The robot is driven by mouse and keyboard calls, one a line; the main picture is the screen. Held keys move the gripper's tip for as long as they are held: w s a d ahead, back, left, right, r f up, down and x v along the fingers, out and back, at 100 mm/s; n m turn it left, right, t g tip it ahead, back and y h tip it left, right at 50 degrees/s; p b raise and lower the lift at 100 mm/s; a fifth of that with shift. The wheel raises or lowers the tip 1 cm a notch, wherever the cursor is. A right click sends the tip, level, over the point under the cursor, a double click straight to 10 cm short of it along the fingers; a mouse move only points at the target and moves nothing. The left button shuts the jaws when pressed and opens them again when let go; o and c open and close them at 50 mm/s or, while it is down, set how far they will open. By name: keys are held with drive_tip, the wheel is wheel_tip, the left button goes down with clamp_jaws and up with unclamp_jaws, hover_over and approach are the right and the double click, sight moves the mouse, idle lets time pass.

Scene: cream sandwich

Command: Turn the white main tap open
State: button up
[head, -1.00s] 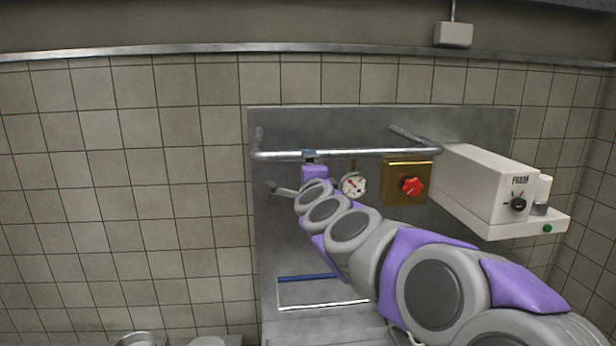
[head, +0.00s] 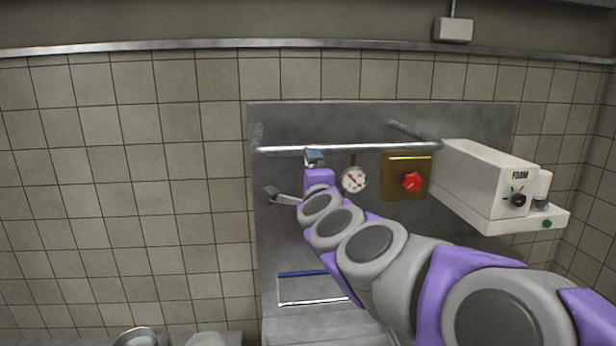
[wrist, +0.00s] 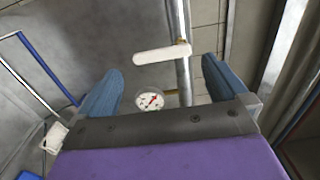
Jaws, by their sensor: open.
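The white tap (wrist: 162,54) is a flat white lever in the wrist view. It lies nearly across the grey pipe (wrist: 181,75), its longer part pointing left. My gripper (wrist: 163,66) is open, with its two blue fingers on either side of the lever's line of view. No contact with the lever can be made out. In the head view my gripper (head: 314,157) is small, just below the horizontal rail, and I cannot make out the white lever there.
A round gauge (head: 354,180) sits right of my gripper and also shows in the wrist view (wrist: 149,99). Further right are a brass box with a red knob (head: 411,181) and a white foam unit (head: 490,185). The metal rail (head: 345,149) runs close above my gripper.

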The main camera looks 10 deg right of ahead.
drive_tip(key=s, duration=1.1)
drive_tip(key=shift+s+f, duration=0.15)
drive_tip(key=shift+s, duration=0.1)
